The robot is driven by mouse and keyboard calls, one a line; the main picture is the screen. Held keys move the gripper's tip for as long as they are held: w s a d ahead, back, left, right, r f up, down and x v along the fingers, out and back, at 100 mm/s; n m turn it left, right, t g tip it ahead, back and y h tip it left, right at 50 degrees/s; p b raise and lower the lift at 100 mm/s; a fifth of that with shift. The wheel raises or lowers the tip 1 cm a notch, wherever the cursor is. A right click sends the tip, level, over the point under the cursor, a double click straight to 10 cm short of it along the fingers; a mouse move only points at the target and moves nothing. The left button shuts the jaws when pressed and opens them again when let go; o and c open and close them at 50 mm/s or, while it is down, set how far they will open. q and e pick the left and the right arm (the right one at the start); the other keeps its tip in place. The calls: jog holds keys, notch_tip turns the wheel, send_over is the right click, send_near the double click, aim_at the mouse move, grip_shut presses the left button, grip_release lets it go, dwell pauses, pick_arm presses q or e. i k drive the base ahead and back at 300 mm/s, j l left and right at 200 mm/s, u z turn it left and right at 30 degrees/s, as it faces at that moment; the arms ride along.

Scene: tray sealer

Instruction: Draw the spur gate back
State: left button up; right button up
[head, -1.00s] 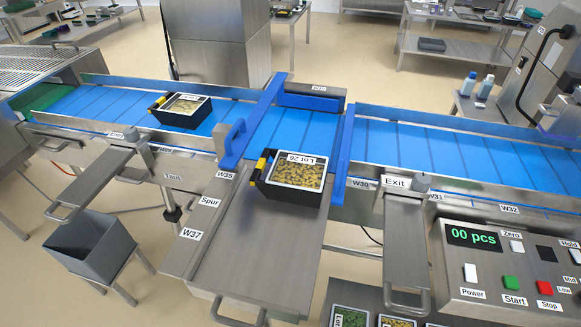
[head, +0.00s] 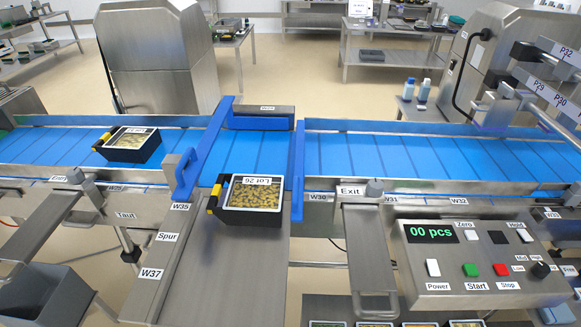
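A blue bar with a looped handle (head: 185,172) lies across the belt at the head of the spur; I take it for the spur gate (head: 214,140). Its near end is beside the label W35. A second blue bar (head: 297,160) runs parallel on the right, and a short blue piece (head: 262,123) is at the back. A black tray marked Lot 26 (head: 246,222) sits between the near ends of the bars, at the mouth of the steel spur chute (head: 222,275). Neither of my grippers shows.
Another filled tray (head: 130,150) is on the blue belt (head: 400,158) at the left. A control panel (head: 485,262) reading 00 pcs stands at the front right. A steel exit slide (head: 370,250) lies between panel and spur. A grey bin (head: 45,295) is at lower left.

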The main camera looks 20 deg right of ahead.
aim_at(297, 211)
jog(key=j+z, duration=0.2)
jog(key=j, duration=0.25)
jog(key=k+j+z, duration=0.15)
jog(key=j, duration=0.3)
jog(key=k+j+z, duration=0.2)
jog(key=j, duration=0.25)
jog(key=i, duration=0.1)
